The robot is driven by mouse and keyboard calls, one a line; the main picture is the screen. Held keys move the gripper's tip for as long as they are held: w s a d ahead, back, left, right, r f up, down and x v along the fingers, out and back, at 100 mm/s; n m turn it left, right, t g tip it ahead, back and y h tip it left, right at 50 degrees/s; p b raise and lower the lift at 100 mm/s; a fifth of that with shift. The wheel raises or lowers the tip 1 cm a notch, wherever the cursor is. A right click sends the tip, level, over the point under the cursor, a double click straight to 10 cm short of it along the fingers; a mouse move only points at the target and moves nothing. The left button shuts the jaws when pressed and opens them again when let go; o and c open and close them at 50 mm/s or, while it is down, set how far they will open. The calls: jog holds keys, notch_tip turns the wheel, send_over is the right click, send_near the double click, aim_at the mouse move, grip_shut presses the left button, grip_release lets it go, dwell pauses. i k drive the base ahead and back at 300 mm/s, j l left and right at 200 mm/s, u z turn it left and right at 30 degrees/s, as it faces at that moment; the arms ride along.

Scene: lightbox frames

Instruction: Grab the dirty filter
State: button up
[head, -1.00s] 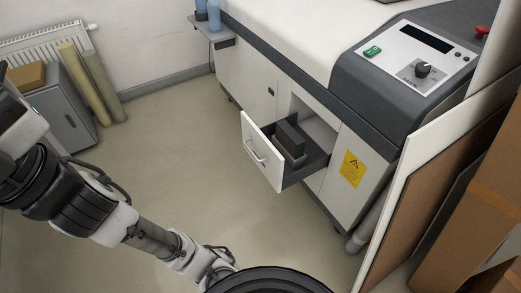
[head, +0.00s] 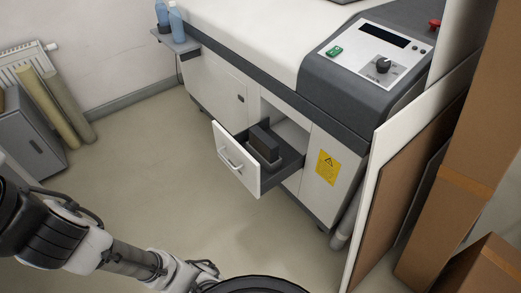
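A dark, block-shaped filter (head: 264,143) stands in the open drawer (head: 238,167) of the white machine. The drawer has a white front with a handle and dark inner walls. The filter is upright towards the drawer's middle, and its lower part is partly hidden by the drawer walls. Whether it is dirty cannot be made out. My arm reaches across the lower left of the head view, well apart from the drawer. My gripper's fingers do not show.
The machine's control panel (head: 368,52) is above the drawer at right. Leaning boards (head: 400,180) and cardboard boxes (head: 465,150) crowd the right side. A grey cabinet (head: 35,130) and rolls (head: 55,105) stand at left. The floor (head: 165,190) before the drawer is clear.

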aim_at(265, 145)
jog(key=i+j+z, duration=0.8)
jog(key=j+z, duration=0.15)
jog(key=j, duration=0.15)
jog(key=i+j+z, duration=0.2)
jog(key=i, duration=0.15)
